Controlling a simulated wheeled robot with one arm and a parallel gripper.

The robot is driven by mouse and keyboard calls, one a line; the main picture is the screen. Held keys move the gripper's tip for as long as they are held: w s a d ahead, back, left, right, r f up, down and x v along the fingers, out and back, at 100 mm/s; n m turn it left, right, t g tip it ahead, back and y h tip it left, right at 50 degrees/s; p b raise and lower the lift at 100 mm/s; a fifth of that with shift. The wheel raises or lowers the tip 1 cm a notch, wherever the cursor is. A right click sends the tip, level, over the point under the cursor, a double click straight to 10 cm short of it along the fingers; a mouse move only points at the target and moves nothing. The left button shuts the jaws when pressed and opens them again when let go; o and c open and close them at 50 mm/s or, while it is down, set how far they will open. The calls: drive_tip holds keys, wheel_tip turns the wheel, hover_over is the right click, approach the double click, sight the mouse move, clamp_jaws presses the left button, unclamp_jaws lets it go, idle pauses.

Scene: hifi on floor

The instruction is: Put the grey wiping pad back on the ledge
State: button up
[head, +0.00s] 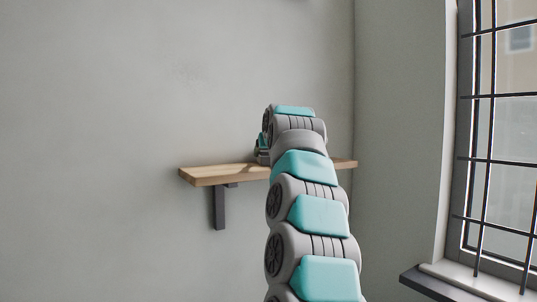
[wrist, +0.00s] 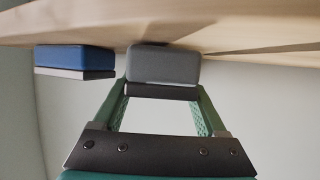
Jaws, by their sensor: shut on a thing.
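The grey wiping pad (wrist: 165,66) is a rounded block with a darker layer along one side, seen in the wrist view. My gripper (wrist: 162,91) is shut on it, with one green finger at each end. The pad is right at the wooden ledge (wrist: 250,32), which fills the top of that view. I cannot tell whether the pad rests on the wood or is just clear of it. In the head view the ledge (head: 205,176) is a wooden shelf on the wall. My arm hides its middle, and the pad is not visible there.
A blue pad (wrist: 75,57) with a pale layer is at the ledge, just left of the grey pad in the wrist view, with a small gap between them. A dark bracket (head: 219,208) supports the ledge. A barred window (head: 500,140) and dark sill (head: 440,285) are on the right.

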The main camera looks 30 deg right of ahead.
drive_tip(key=shift+f, duration=0.15)
drive_tip(key=o, duration=1.3)
drive_tip(key=b+v, duration=0.1)
drive_tip(key=v, duration=1.1)
